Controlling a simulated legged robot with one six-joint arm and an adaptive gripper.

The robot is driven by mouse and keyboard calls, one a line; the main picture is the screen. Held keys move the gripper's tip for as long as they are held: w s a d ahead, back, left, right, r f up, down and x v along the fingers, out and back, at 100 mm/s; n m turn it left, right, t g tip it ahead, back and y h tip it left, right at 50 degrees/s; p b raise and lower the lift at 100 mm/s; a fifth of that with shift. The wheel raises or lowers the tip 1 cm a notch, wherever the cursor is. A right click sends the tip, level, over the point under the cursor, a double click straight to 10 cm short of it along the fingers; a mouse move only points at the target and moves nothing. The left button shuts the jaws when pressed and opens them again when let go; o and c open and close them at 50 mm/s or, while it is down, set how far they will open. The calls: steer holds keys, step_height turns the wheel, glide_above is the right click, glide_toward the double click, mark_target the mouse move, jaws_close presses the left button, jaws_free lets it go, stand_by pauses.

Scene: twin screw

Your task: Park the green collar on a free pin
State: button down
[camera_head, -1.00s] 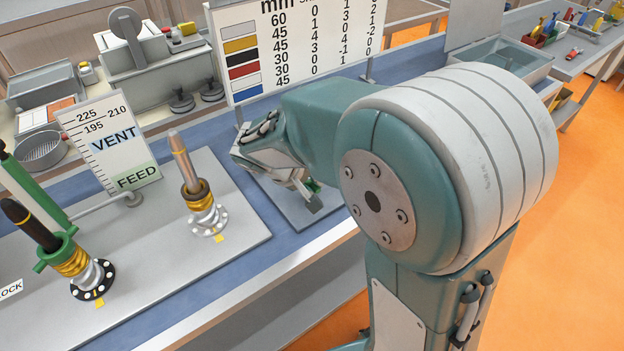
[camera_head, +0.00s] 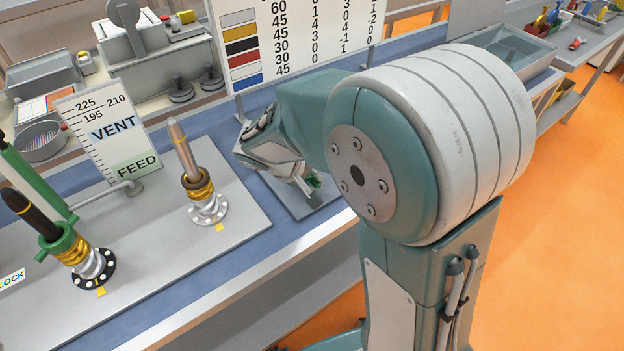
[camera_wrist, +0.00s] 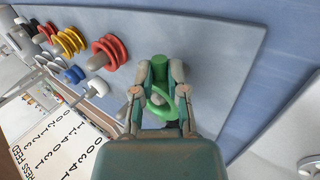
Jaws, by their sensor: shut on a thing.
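In the wrist view my gripper (camera_wrist: 160,92) is shut on the green collar (camera_wrist: 161,107), a ring held between the two fingers over the grey board (camera_wrist: 215,55). A grey round end shows inside or behind the ring; I cannot tell whether the collar is around a pin. A pale pin without a collar (camera_wrist: 97,88) stands to the left. In the head view my gripper (camera_head: 303,180) is low over the board at the bench's right part, mostly hidden by my arm, with a little green showing.
A red collar (camera_wrist: 110,52), yellow collars (camera_wrist: 70,42) and a blue collar (camera_wrist: 74,75) sit on pins left of my gripper. The striped chart (camera_head: 290,45) stands behind. Two spindles (camera_head: 188,155) stand on the left plate, the farther-left one with a green handled part (camera_head: 62,243).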

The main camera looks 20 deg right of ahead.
steer(key=shift+f, duration=0.1)
steer(key=shift+f, duration=1.55)
steer(key=c, duration=0.6)
jaws_free()
steer(key=shift+s, duration=0.1)
steer(key=v, duration=1.2)
steer(key=shift+d, duration=0.1)
